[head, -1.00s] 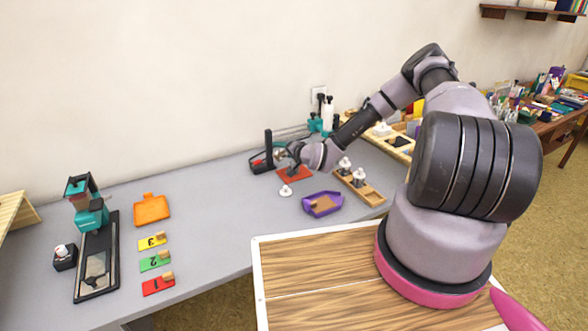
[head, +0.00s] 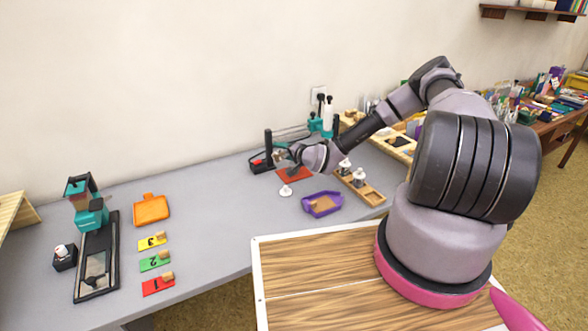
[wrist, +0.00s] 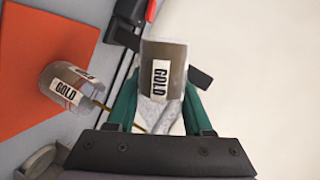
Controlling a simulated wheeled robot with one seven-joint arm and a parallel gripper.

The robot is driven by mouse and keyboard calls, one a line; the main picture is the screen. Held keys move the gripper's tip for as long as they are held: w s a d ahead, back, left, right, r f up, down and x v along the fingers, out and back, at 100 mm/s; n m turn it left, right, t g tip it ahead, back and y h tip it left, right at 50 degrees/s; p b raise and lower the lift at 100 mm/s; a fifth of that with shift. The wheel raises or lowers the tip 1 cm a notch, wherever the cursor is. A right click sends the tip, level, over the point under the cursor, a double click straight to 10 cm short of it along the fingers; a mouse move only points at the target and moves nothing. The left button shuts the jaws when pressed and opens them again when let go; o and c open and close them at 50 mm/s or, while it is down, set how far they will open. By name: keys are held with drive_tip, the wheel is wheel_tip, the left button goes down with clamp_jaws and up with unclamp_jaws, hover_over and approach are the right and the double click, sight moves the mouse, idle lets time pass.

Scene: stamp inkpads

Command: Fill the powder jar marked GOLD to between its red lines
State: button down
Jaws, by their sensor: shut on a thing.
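In the wrist view, my gripper (wrist: 160,108) is shut on a container marked GOLD (wrist: 176,58), with brown powder inside and pale material between the teal fingers. To its left, a clear jar marked GOLD (wrist: 56,80) stands over the orange-red mat's edge area. The jar has red lines at its label and some brown content; the exact level is unclear. A thin gold line shows between the jar and the held container; I cannot tell whether it is falling powder. In the head view, my gripper (head: 291,158) is above the orange-red mat (head: 294,175), and the jar is hard to make out.
A black stand (head: 268,145) rises just left of the mat. A small white piece (head: 286,191), a purple tray (head: 311,210) and a wooden holder (head: 374,197) are in front. The grey table between these and the orange tray (head: 151,209) is clear.

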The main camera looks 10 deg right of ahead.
drive_tip(key=shift+a+f, duration=0.1)
idle(0.3)
drive_tip(key=shift+m, duration=0.3)
drive_tip(key=shift+f+y, duration=0.1)
drive_tip(key=shift+y, duration=0.2)
drive_tip(key=shift+f, duration=0.1)
drive_tip(key=shift+m, duration=0.4)
drive_tip(key=shift+f, duration=0.15)
